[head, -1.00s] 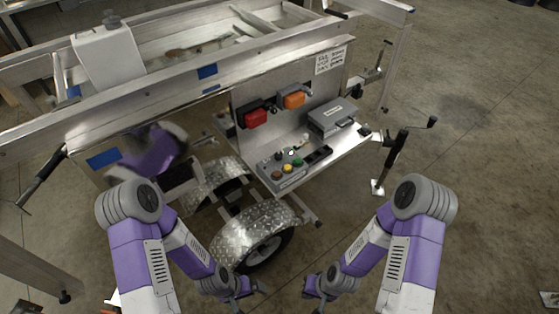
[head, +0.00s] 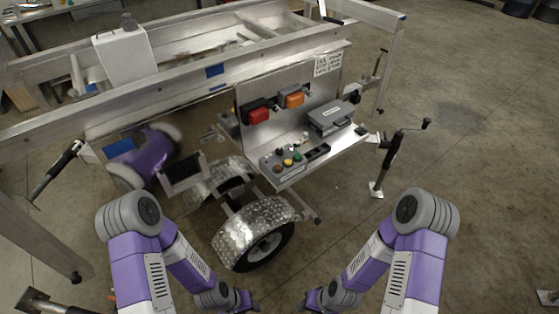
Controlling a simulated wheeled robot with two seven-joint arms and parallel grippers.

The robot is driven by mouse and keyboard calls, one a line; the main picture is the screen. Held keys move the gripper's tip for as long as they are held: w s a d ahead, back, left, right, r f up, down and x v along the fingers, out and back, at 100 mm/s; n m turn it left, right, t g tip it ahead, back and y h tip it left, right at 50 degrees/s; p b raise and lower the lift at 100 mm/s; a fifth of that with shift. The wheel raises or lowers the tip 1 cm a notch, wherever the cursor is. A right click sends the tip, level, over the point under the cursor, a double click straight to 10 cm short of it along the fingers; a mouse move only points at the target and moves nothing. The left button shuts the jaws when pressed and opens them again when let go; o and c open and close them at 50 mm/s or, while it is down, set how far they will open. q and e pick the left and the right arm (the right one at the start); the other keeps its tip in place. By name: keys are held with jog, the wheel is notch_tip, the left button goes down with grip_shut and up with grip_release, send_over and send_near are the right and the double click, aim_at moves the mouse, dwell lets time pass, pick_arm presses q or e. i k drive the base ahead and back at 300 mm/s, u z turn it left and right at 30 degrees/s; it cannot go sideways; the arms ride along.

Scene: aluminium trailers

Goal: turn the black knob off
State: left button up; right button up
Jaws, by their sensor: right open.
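The grey control box (head: 284,169) sits on the trailer's metal shelf and carries small dark knobs and red, yellow and green buttons. A small black knob (head: 279,151) shows at its back edge; its setting is too small to read. My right gripper (head: 309,303) is open at the bottom edge, below and well apart from the box. My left gripper (head: 247,302) is at the bottom edge to its left, also apart from the box; its fingers are too small and cut off to judge.
A red box (head: 258,116) and an orange box (head: 294,100) are on the upright panel behind. A grey case (head: 330,117) stands on the shelf's right side. A trailer wheel (head: 262,247) with a metal fender is below left. A jack (head: 390,160) stands right; floor beyond is open.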

aim_at(278, 151)
jog(key=u, duration=0.95)
jog(key=i, duration=0.5)
jog(key=z, duration=0.85)
